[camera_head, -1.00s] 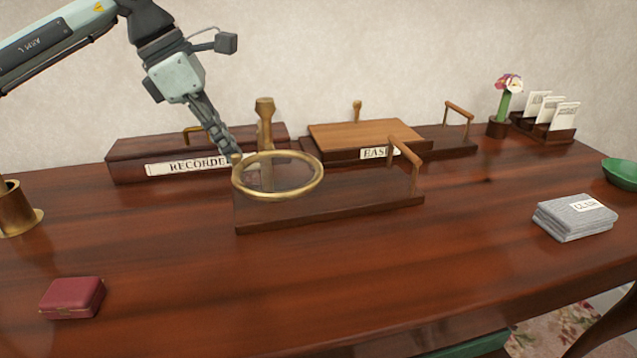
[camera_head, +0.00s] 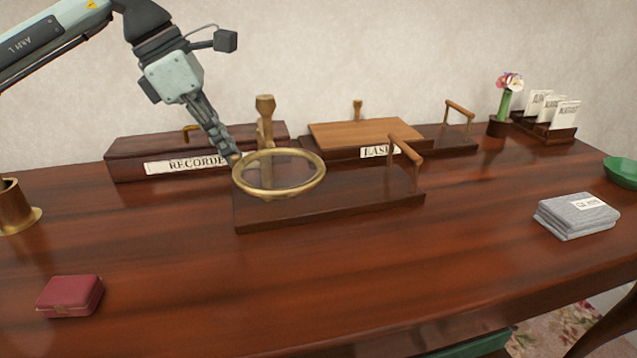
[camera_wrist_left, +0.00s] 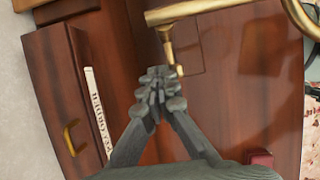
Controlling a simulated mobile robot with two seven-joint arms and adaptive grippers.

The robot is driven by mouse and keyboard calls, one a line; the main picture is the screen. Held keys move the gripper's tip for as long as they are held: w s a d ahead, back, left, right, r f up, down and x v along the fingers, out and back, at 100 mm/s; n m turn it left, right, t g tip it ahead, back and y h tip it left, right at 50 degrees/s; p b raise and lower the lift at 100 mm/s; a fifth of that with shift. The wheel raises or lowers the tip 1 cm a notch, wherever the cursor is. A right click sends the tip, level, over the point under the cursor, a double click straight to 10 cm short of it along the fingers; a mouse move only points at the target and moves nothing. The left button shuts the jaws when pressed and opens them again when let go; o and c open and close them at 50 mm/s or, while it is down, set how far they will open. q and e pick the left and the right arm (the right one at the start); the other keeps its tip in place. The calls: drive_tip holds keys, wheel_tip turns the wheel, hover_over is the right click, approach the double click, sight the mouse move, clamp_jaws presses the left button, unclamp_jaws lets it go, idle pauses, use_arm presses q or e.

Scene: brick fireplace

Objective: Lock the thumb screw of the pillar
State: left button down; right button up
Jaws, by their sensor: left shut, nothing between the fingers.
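The brass-coloured pillar (camera_head: 265,125) stands upright at the left end of a dark wooden base (camera_head: 350,200). A brass ring (camera_head: 322,180) sits level at the pillar's lower part. My left gripper (camera_head: 236,157) is shut and empty, its fingertips just left of the pillar at the ring's rear left edge. In the left wrist view a brass bar (camera_wrist_left: 200,9) lies beyond the fingertips (camera_wrist_left: 160,82). A short brass stub (camera_wrist_left: 168,48) juts from it beside them; it may be the thumb screw. I cannot tell whether they touch. My right gripper is not in view.
A dark box labelled RECORDE... (camera_head: 135,150) stands behind the gripper. A wooden easel box (camera_head: 365,132) is behind the base. A brass cup (camera_head: 14,205), a red box (camera_head: 70,296) and a grey cloth stack (camera_head: 575,217) lie around. The front middle of the table is clear.

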use_arm(q)
drive_tip(key=shift+s+d+b, duration=0.2)
drive_tip(key=shift+s, duration=0.4)
drive_tip(key=shift+s+d+b, duration=0.2)
drive_tip(key=shift+s, duration=0.4)
drive_tip(key=shift+r, duration=0.15)
drive_tip(key=shift+w+a+r+p, duration=0.1)
drive_tip(key=shift+w+r+p, duration=0.1)
drive_tip(key=shift+r+p, duration=0.4)
drive_tip(key=shift+w+r+p, duration=0.2)
drive_tip(key=shift+r+p, duration=0.3)
drive_tip(key=shift+r, duration=0.15)
drive_tip(key=shift+s, duration=0.15)
drive_tip(key=shift+s, duration=0.45)
drive_tip(key=shift+f+b, duration=0.15)
drive_tip(key=shift+b, duration=0.2)
drive_tip(key=shift+b+x, duration=0.65)
drive_tip(key=shift+x, duration=0.2)
wheel_tip(320, 180, up, 7)
drive_tip(key=p, duration=0.5)
drive_tip(key=shift+s+a, duration=0.1)
drive_tip(key=shift+a, duration=0.05)
